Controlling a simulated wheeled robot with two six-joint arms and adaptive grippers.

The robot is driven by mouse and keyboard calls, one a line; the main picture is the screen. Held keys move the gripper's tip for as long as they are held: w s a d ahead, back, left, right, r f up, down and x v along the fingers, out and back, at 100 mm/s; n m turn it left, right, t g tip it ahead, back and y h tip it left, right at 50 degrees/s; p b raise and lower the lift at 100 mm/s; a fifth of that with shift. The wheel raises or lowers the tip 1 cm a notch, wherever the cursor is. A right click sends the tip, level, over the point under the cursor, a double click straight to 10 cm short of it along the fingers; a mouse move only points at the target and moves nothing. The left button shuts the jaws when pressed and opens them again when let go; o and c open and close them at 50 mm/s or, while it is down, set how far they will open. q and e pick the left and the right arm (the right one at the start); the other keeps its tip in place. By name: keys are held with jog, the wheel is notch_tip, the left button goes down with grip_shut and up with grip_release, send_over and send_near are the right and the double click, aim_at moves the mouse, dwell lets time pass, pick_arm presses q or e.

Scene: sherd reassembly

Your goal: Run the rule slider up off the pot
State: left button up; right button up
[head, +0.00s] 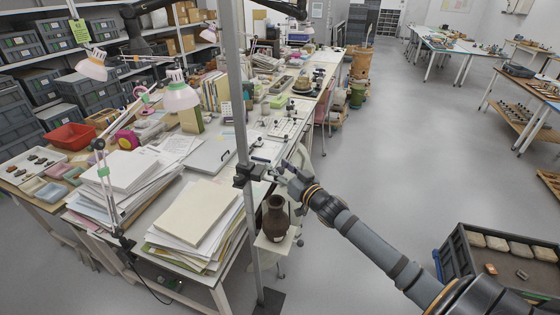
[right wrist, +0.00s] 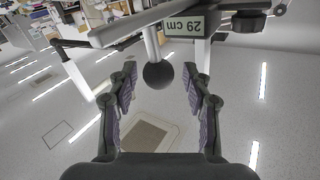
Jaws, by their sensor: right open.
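The brown pot (head: 275,222) stands upright on a small pale stand beside the bench. A tall grey upright (head: 240,100) rises just left of it and carries the black slider (head: 246,176), level with a spot above the pot's mouth. My right gripper (head: 288,172) is at the slider's right side, above the pot. In the right wrist view, my right gripper (right wrist: 165,95) is open, with a dark ball knob (right wrist: 158,75) in the gap between its fingers, apparently touching neither. A "29 cm" label (right wrist: 184,25) sits beyond it. The slider's contact with the pot is hidden. My left gripper is not in view.
The bench edge with stacked papers (head: 200,215) lies close left of the upright. A lamp stand (head: 105,185) is farther left. A dark crate (head: 500,255) holding pale blocks is at lower right. The floor (head: 400,150) right of the pot is clear.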

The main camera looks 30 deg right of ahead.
notch_tip(320, 180, up, 9)
jog(key=shift+s+r, duration=0.1)
dwell(0.6)
